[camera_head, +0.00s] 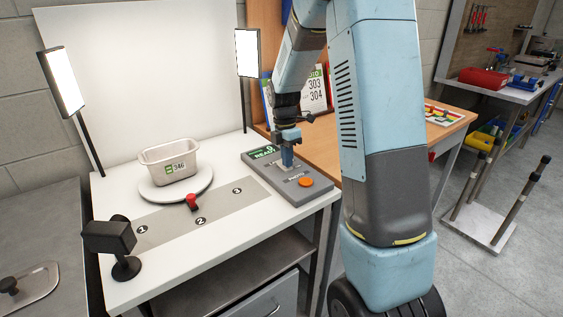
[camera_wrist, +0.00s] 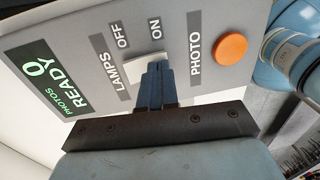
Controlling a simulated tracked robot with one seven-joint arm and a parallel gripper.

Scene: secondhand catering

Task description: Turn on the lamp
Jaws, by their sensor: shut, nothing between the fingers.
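A grey control box (camera_head: 306,190) stands at the right end of the white table. In the wrist view, its face (camera_wrist: 200,20) has a LAMPS switch (camera_wrist: 138,70) marked OFF and ON, whose pale part shows beside my fingers. My gripper (camera_head: 288,163) is shut and empty, pointing down at this switch; its fingertips (camera_wrist: 158,66) overlap the switch near the ON side. I cannot tell whether they touch it. The left lamp panel (camera_head: 64,80) and right lamp panel (camera_head: 247,52) look bright white.
An orange PHOTO button (camera_wrist: 230,48) and a green display (camera_wrist: 44,80) reading PHOTOS 0 READY flank the switch. A pale tub (camera_head: 169,162) sits on a round turntable (camera_head: 150,193) with a red knob (camera_head: 192,202). A black camera-like device (camera_head: 109,237) stands at the front left.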

